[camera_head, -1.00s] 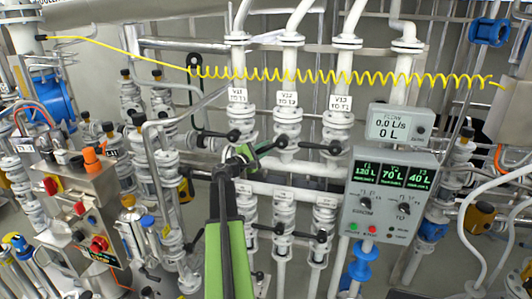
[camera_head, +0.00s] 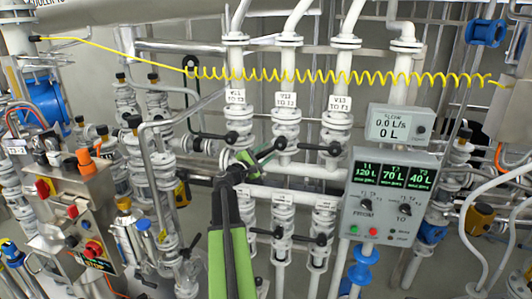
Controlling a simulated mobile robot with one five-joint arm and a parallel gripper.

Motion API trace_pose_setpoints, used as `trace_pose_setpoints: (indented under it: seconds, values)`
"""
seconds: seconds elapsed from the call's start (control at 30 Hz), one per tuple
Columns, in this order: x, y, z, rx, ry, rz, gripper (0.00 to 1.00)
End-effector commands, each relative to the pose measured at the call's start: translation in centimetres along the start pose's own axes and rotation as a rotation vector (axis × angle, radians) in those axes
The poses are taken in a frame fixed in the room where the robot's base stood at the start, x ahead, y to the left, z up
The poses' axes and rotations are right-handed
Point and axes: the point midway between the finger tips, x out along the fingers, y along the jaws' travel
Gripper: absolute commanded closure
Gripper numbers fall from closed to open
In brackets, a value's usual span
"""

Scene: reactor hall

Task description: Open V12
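The V12 label (camera_head: 285,100) hangs on the middle of three white upper valves, between V11 (camera_head: 235,97) and V13 (camera_head: 337,104). The V12 valve (camera_head: 286,125) has a black lever (camera_head: 269,150) that slants down and to the left. The levers of V11 (camera_head: 212,135) and V13 (camera_head: 318,147) lie nearly level, pointing left. My gripper (camera_head: 247,160), at the end of my green and black arm, is at the lower left end of the V12 lever. It overlaps the lever in this view. The fingers are small and partly hidden, so their grip on it is unclear.
A yellow coiled cable (camera_head: 340,76) crosses in front of the upper pipes. Lower valves (camera_head: 283,212) stand below. A grey display panel (camera_head: 390,200) is at right, with a flow meter (camera_head: 398,124) reading 0.0 L/s above. A control box (camera_head: 75,215) stands at left.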

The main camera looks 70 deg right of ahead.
Motion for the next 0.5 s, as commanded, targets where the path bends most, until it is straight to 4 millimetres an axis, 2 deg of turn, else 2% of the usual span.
trace_pose_setpoints:
  seconds: [0.33, 0.43, 0.5]
  values:
    - [-0.4, 0.1, -0.1, -0.001, 0.002, 0.002, 0.58]
    - [-1.8, 0.1, -0.1, -0.001, 0.003, 0.003, 0.58]
    - [-3.3, -0.1, 0.0, -0.001, 0.003, 0.003, 0.58]
